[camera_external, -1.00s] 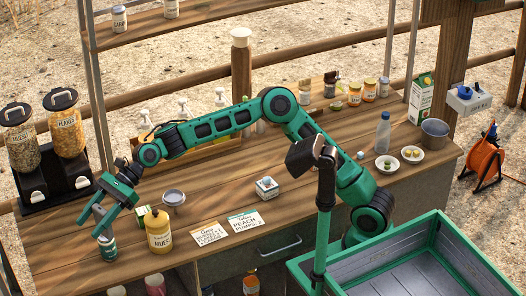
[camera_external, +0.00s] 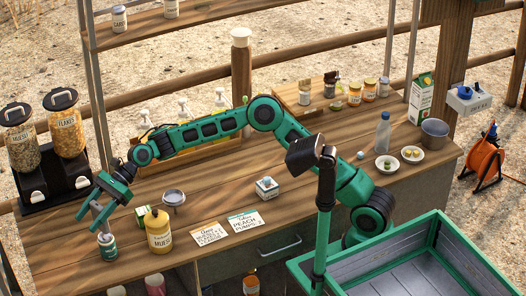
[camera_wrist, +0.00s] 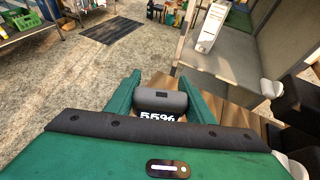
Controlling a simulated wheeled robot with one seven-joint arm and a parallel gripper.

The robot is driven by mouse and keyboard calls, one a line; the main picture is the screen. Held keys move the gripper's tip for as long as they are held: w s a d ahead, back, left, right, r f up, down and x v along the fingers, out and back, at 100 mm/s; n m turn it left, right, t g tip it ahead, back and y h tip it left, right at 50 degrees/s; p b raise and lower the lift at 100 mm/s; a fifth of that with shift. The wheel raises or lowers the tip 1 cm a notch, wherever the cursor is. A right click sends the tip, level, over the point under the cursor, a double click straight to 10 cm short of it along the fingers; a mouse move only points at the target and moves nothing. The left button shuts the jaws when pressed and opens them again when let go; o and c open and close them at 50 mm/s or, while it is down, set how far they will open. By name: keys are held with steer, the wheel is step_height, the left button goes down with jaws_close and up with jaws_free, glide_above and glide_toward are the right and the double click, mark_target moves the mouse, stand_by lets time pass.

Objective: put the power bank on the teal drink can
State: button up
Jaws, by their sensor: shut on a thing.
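The power bank (camera_wrist: 160,101) is a dark grey, rounded block with "55%" on it, held between my two fingers in the wrist view. My gripper (camera_wrist: 160,92) is shut on it. In the external view my gripper (camera_external: 97,208) is at the left front of the counter, with the grey power bank (camera_external: 103,218) hanging below it, somewhat tilted. The teal drink can (camera_external: 107,249) stands upright directly beneath. The power bank's lower end is at the can's top; I cannot tell whether they touch. The can is not visible in the wrist view.
Cereal dispensers (camera_external: 67,130) stand behind left. A round metal-topped item (camera_external: 173,198) and two cards (camera_external: 245,221) lie further right. The counter's middle is mostly clear.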

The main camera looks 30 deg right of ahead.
steer(key=shift+f, duration=1.3)
steer(key=shift+f, duration=0.1)
steer(key=o, duration=1.2)
steer(key=shift+f, duration=0.1)
steer(key=v, duration=1.2)
steer(key=shift+r, duration=0.25)
steer(key=shift+s, duration=0.1)
